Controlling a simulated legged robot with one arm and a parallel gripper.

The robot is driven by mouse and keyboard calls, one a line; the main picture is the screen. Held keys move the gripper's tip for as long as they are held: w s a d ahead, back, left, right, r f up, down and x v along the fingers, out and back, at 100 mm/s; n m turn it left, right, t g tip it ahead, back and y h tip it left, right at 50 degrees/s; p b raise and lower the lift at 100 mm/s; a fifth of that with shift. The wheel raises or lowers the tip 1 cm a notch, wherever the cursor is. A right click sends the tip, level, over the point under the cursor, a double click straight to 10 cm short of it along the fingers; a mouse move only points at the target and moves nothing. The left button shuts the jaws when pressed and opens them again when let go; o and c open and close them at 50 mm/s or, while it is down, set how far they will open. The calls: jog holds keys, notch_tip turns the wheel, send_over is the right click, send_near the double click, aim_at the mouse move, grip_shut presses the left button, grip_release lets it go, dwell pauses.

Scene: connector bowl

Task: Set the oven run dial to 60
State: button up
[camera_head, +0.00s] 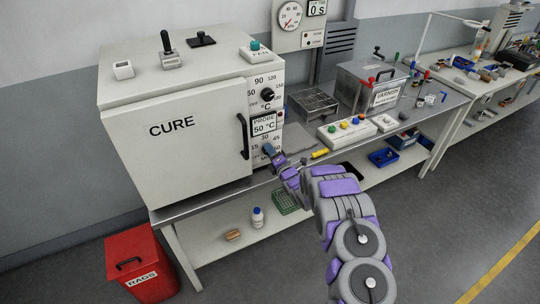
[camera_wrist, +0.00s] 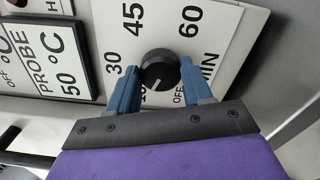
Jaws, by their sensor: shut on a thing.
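The oven is the large grey-white box marked CURE (camera_head: 175,130) on the bench. Its run dial is a round black knob (camera_wrist: 160,66) on the white MIN scale, low on the front panel. The scale shows 30, 45 and 60, with OFF at the lower right. The knob's white mark points down and slightly left, toward a number partly hidden by a finger. My gripper (camera_wrist: 158,70) has its blue fingers on both sides of the knob, shut on it. In the head view my gripper (camera_head: 273,153) is at the panel's lower part and covers the dial.
The temperature knob (camera_head: 267,95) and the PROBE 50 °C display (camera_head: 264,125) sit above. The oven door handle (camera_head: 243,136) stands out close to the left of my gripper. A yellow cylinder (camera_head: 320,153) and a button box (camera_head: 347,131) lie to the right.

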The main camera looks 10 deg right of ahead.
jog(key=shift+s+a+f+n+p, duration=0.1)
jog(key=shift+n+p, duration=1.4)
jog(key=shift+n, duration=4.35)
jog(key=shift+s+a+f+n+p, duration=0.15)
jog(key=shift+n+p, duration=1.3)
jog(key=shift+n, duration=4.45)
jog(key=shift+f+n+p, duration=0.1)
jog(key=shift+n+p, duration=1.4)
jog(key=shift+n, duration=4.35)
jog(key=o, duration=1)
jog(key=shift+w, duration=0.15)
jog(key=shift+o, duration=0.2)
jog(key=shift+r, duration=0.1)
